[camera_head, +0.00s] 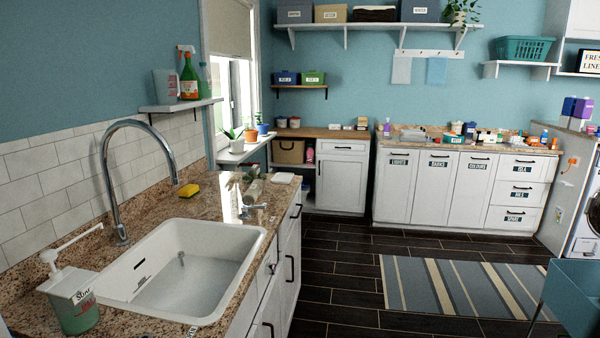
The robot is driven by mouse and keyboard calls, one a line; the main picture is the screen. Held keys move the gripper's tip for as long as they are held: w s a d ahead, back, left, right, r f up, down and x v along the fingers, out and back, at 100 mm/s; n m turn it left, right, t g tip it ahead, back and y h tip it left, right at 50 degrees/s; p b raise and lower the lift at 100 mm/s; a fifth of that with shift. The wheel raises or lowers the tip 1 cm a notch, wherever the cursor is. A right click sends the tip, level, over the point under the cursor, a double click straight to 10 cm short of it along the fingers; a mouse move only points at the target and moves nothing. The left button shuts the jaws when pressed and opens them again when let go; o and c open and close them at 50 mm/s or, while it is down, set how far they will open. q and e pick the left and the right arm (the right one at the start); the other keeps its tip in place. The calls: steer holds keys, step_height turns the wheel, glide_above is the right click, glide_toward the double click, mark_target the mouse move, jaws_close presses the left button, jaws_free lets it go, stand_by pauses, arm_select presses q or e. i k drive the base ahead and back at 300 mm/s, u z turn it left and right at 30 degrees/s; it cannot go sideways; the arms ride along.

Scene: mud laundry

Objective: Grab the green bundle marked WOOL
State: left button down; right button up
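A green bundle or bin (313,77) with a small pale label sits on a small dark wall shelf (299,87) on the far wall, right of the window. Its label is too small to read, so I cannot tell whether it says WOOL. A similar blue one (286,78) stands just left of it. Neither of my grippers shows in the head view.
A counter with a white sink (180,270) and tall faucet (108,180) fills the left foreground. White cabinets (340,180) line the far wall below the shelf. A striped rug (465,287) lies on the dark floor. A blue-green bin (575,295) stands at the lower right.

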mark_target(254, 174)
steer(key=z, duration=0.9)
steer(key=i, duration=1.75)
steer(key=u, duration=0.7)
steer(key=i, duration=1.2)
steer(key=u, duration=1.25)
